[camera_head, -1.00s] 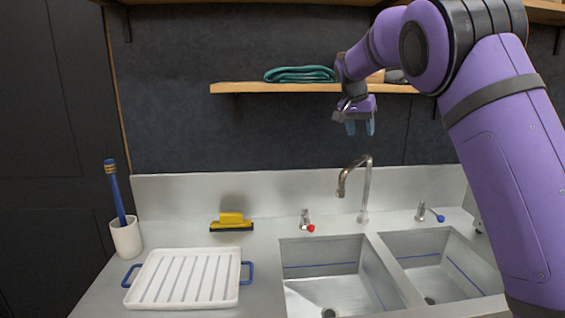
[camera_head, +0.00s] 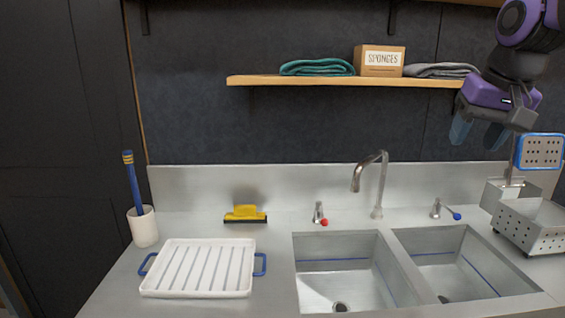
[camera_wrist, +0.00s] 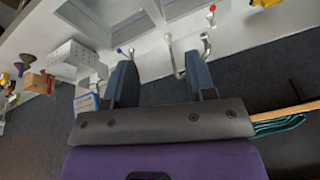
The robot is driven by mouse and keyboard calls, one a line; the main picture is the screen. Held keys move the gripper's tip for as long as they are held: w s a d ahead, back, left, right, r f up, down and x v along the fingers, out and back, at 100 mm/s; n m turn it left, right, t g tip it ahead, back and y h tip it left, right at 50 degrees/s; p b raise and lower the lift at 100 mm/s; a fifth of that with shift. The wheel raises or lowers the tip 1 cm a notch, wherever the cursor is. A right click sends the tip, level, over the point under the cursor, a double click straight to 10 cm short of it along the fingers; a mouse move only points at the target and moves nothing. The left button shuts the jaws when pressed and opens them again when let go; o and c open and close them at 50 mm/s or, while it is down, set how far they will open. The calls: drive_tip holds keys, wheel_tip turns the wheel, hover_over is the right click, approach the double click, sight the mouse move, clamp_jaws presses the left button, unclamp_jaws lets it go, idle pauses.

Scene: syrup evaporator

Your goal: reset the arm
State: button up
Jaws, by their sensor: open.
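My gripper (camera_head: 480,133) is at the upper right of the head view, in the air in front of the back wall, to the right of the shelf and above the metal baskets. Its blue-grey fingers point down and stand apart, with nothing between them. In the wrist view my gripper (camera_wrist: 160,80) also shows with its two fingers spread and empty. Beyond the fingers, that view shows the counter, the faucet (camera_wrist: 178,62) and the basins upside down.
A wooden shelf (camera_head: 250,81) holds folded cloths and a sponges box (camera_head: 379,60). A perforated basket (camera_head: 530,230) stands at right.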

drive_tip(key=s+a+f+n, duration=0.1)
drive_tip(key=s+f, duration=0.2)
drive_tip(key=s, duration=0.5)
drive_tip(key=s+a+f+n+t, duration=0.1)
drive_tip(key=s+f, duration=0.3)
drive_tip(key=s, duration=0.3)
drive_tip(key=shift+s+f+n, duration=0.3)
drive_tip(key=shift+s, duration=0.1)
